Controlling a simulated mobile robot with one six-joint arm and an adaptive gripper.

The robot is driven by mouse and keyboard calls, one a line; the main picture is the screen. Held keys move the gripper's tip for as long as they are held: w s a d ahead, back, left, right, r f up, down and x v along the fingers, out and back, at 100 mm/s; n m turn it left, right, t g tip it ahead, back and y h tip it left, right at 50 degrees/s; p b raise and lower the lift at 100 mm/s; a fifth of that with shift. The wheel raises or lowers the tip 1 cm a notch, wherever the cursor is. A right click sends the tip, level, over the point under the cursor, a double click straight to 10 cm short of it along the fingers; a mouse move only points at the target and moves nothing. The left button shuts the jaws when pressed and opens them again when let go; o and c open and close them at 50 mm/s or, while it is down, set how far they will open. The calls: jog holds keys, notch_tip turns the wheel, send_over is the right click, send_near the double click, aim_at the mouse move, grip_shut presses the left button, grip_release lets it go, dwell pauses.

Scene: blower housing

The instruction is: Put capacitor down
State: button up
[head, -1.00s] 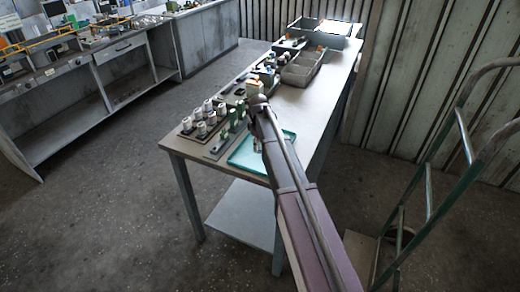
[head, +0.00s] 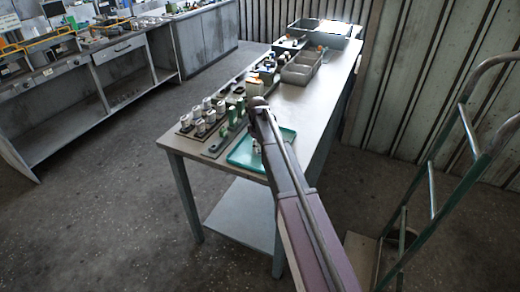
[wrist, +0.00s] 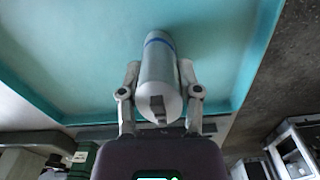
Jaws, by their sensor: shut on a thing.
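The capacitor (wrist: 159,75) is a silvery cylinder with a blue band, seen in the wrist view between the fingers of my gripper (wrist: 160,78). My gripper is shut on it. Behind it in that view is the teal tray (wrist: 60,60), with its raised rim at the right and near the bottom. I cannot tell whether the capacitor touches the tray floor. In the head view the tray (head: 240,155) lies at the near end of the table, and my arm hides its right part and the gripper's fingers.
White cylinders (head: 207,115) stand on a rack left of the tray, beside green parts (head: 232,115). Grey bins (head: 300,68) stand farther back on the table (head: 310,105). The table's right side is clear. A hand truck (head: 465,130) stands at the right.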

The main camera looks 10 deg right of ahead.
jog(key=shift+f, duration=0.15)
jog(key=o, duration=0.9)
jog(key=shift+o, duration=0.2)
notch_tip(320, 180, up, 12)
jog(key=p, duration=1.2)
jog(key=shift+r, duration=0.2)
dwell(0.3)
jog(key=shift+s, duration=0.2)
jog(key=s+m, duration=0.9)
jog(key=s, duration=2)
jog(key=shift+d, duration=0.4)
